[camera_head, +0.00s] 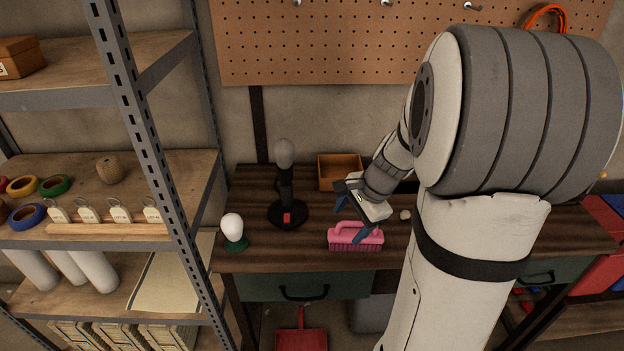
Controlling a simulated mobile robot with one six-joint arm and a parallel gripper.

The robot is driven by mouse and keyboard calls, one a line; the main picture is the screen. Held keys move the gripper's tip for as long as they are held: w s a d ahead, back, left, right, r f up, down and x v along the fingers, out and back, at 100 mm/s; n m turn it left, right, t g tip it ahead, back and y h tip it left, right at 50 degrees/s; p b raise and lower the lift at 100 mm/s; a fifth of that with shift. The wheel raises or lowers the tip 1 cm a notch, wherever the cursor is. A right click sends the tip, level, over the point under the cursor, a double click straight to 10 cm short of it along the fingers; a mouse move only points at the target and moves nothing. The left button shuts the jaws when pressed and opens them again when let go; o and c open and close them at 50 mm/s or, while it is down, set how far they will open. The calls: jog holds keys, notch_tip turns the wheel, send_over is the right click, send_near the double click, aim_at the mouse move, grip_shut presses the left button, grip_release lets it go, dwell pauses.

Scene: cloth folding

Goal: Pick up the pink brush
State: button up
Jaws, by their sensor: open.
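The pink brush (343,243) lies on the dark wooden workbench (275,258) near its front edge, bristles down, with its handle on top. My gripper (352,223) is open just above the brush, with its dark blue fingers near the handle. One finger overlaps the brush's right part in this view. I cannot tell whether the fingers touch the handle or are around it. My arm hides much of the bench to the right.
A black lamp (287,195) stands left of the brush, and a white bulb on a green base (233,232) is farther left. A wooden box (339,171) sits behind. A small pale object (405,215) lies to the right. A metal shelf (150,120) stands at left.

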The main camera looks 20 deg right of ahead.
aim_at(360, 224)
jog(key=w+d+m, duration=0.1)
jog(key=d, duration=0.1)
jog(key=d+f+m, duration=0.1)
jog(key=d+m, duration=0.1)
jog(key=w+d+f+m+p, duration=0.1)
jog(key=m, duration=0.1)
jog(key=shift+w+d+f+t, duration=0.2)
jog(key=shift+w+d+t, duration=0.15)
jog(key=shift+d+t, duration=0.05)
jog(key=shift+w+d+f+m, duration=0.2)
jog(key=shift+f+m, duration=0.1)
jog(key=shift+m, duration=0.1)
jog(key=x, duration=0.7)
jog(key=shift+f, duration=0.35)
jog(key=shift+s, duration=0.1)
jog(key=shift+c, duration=0.2)
jog(key=c, duration=1.1)
jog(key=shift+r, duration=0.1)
notch_tip(360, 224, up, 10)
jog(key=shift+f+p, duration=0.1)
jog(key=shift+p, duration=0.25)
